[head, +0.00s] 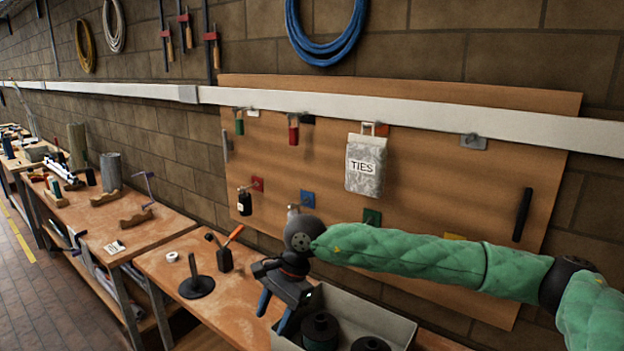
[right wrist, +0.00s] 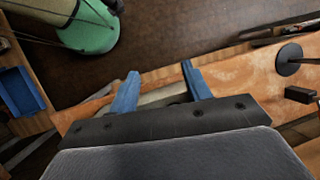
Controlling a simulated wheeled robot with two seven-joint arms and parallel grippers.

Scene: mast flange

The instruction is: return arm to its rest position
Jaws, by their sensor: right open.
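My right arm, in a green quilted sleeve, reaches in from the right edge of the head view across the front of the pegboard. Its gripper (head: 274,312) points down beside the left end of a grey bin (head: 407,331) on the bench. The two blue fingers stand apart with nothing between them, and they also show in the right wrist view (right wrist: 159,80). My left arm and gripper are not in view.
The wooden bench (head: 230,305) holds a black disc with a post (head: 197,286) and an orange-handled tool (head: 234,235). Black spools (head: 320,330) sit in the bin. A pegboard (head: 440,200) carries padlocks and a TIES bag (head: 365,165). The floor (head: 25,300) at left is clear.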

